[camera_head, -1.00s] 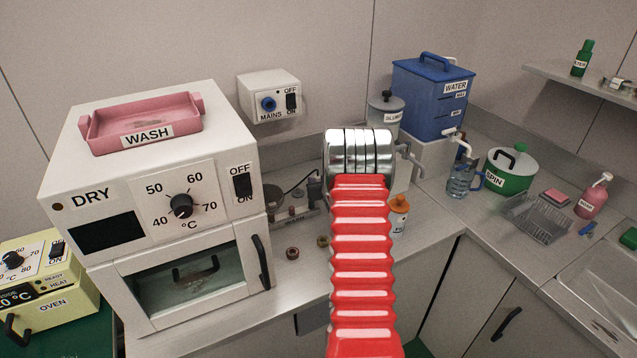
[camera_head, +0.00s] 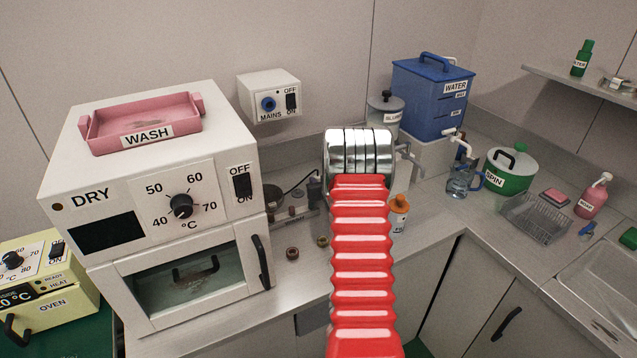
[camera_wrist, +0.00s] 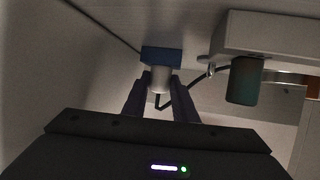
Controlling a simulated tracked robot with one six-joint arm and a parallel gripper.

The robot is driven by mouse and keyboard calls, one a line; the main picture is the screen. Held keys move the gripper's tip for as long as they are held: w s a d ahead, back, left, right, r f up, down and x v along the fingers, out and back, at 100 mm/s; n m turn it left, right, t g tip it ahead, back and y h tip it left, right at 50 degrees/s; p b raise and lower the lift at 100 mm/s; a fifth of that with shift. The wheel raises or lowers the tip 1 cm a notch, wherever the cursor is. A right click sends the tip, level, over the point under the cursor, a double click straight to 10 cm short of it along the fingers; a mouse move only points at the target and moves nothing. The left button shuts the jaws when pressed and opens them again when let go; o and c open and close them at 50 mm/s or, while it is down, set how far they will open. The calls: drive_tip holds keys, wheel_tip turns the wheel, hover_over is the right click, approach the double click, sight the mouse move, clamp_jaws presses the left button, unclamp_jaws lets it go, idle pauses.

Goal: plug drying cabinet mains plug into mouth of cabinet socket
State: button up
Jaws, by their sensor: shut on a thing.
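In the wrist view my gripper (camera_wrist: 161,84) is shut on the mains plug (camera_wrist: 160,76), a pale cylinder with a blue block at its far end. A thin black cable loops below it. I cannot tell whether the blue block is part of the plug or a thing it touches. In the head view my red arm hides the gripper and plug. The cabinet socket (camera_head: 268,104) is a round blue mouth on the white MAINS box on the back wall, left of my arm. The white drying cabinet (camera_head: 90,172), marked DRY, stands at left with its door shut.
A pink WASH tray (camera_head: 183,112) sits on the cabinet. A blue WATER tank (camera_head: 428,98), a green SPIN pot (camera_head: 508,176) and a wire rack (camera_head: 535,217) stand at right. An orange-capped bottle (camera_head: 399,212) is close beside my arm. A green cylinder (camera_wrist: 243,80) shows in the wrist view.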

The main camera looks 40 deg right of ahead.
wheel_tip(320, 180, up, 18)
idle(0.7)
drive_tip(key=shift+s, duration=0.1)
idle(0.5)
